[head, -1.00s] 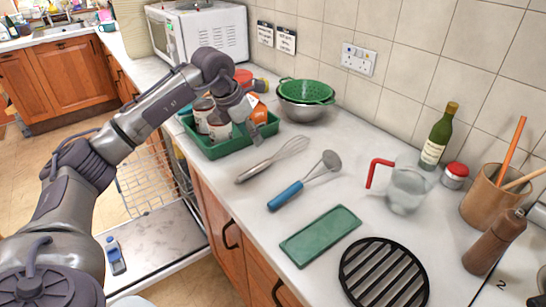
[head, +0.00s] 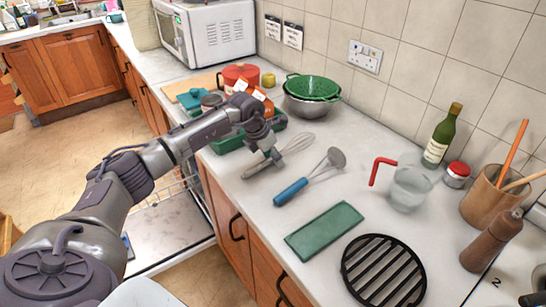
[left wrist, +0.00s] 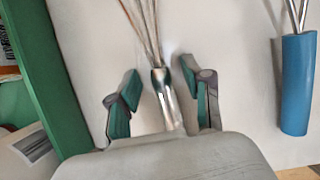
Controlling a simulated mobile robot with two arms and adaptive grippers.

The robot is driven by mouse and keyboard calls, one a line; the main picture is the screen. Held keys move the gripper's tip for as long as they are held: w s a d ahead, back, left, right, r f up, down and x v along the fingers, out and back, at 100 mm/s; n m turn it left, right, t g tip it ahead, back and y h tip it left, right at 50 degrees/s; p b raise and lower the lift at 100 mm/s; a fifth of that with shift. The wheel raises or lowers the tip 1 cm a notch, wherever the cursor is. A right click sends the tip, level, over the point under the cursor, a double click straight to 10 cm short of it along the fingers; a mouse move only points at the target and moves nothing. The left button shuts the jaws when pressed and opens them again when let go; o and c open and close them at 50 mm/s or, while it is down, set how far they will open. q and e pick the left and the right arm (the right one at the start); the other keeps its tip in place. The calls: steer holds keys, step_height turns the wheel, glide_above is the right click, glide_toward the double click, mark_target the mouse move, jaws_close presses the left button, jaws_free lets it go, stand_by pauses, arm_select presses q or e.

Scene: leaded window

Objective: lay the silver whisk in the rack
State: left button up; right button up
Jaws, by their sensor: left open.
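The silver whisk (head: 299,143) lies on the white counter, its wires pointing to the back right. My left gripper (head: 271,157) is at its handle, partly covering it in the head view. In the left wrist view the open left gripper (left wrist: 160,76) has one finger on each side of the whisk handle (left wrist: 164,98), with gaps visible. The wire rack (head: 178,188) is inside the open dishwasher below the counter, partly hidden by my left arm. My right gripper is not seen.
A blue-handled masher (head: 291,192) lies right of the whisk. A green crate (head: 228,145) stands to its left, and a green colander (head: 312,86) in a metal bowl behind. A green slab (head: 325,230) and black trivet (head: 384,272) lie nearer the front.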

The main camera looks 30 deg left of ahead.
arm_select(q)
jaws_close()
steer(key=shift+r, duration=0.1)
stand_by(0.3)
